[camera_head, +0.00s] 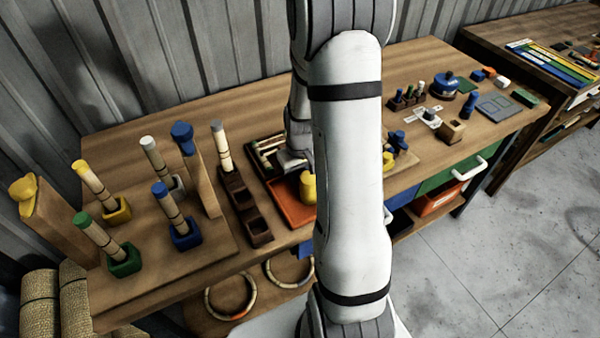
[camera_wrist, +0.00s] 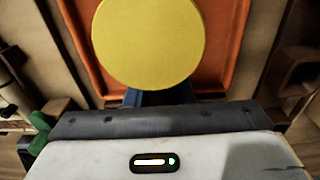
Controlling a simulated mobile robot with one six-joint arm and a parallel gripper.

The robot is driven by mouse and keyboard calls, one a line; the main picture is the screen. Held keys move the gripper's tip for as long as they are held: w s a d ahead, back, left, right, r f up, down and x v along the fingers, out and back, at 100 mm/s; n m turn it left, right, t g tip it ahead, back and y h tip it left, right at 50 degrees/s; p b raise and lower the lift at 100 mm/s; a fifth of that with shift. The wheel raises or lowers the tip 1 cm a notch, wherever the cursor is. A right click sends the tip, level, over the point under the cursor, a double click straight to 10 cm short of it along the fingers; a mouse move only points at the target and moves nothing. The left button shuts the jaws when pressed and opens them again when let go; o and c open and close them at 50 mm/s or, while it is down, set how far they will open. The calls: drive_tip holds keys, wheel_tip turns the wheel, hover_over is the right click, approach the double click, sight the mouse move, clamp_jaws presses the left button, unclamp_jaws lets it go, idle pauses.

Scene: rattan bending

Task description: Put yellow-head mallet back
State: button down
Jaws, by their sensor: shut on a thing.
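The yellow-head mallet shows its round yellow head (camera_head: 307,188) above the orange tray in the head view, partly behind my arm. In the wrist view the flat yellow head (camera_wrist: 148,43) fills the upper middle. My gripper (camera_wrist: 168,97) is shut on the mallet, its blue fingers just below the head; it shows partly in the head view (camera_head: 291,160). The handle is hidden. The orange tray (camera_head: 287,209) lies under the head, and its rim shows in the wrist view (camera_wrist: 236,60). I cannot tell whether the mallet touches the tray.
Left of the tray is a dark wooden slotted rack (camera_head: 258,232) with an upright stick (camera_head: 221,147). Several sticks stand in coloured holders at the left, including a green holder (camera_head: 124,262). A blue round tool (camera_head: 443,88) and small parts lie right of my arm.

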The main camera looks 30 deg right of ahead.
sight(300, 171)
drive_tip(key=shift+s, duration=0.1)
drive_tip(key=shift+f, duration=0.15)
drive_tip(key=c, duration=1.3)
unclamp_jaws()
drive_tip(key=shift+o, duration=0.2)
drive_tip(key=r, duration=0.8)
drive_tip(key=r+b, duration=0.1)
drive_tip(key=r, duration=0.3)
drive_tip(key=shift+s+a+r, duration=0.1)
drive_tip(key=shift+s+r, duration=0.1)
drive_tip(key=shift+s, duration=0.1)
drive_tip(key=s+a+r+t, duration=0.1)
drive_tip(key=s+a+r, duration=0.4)
drive_tip(key=s, duration=0.2)
drive_tip(key=s+a+r+t, duration=0.1)
drive_tip(key=s+a+r, duration=0.3)
drive_tip(key=s+a, duration=0.2)
drive_tip(key=shift+s+a+r+t, duration=0.15)
drive_tip(key=shift+s+r+t, duration=0.2)
drive_tip(key=shift+s, duration=0.9)
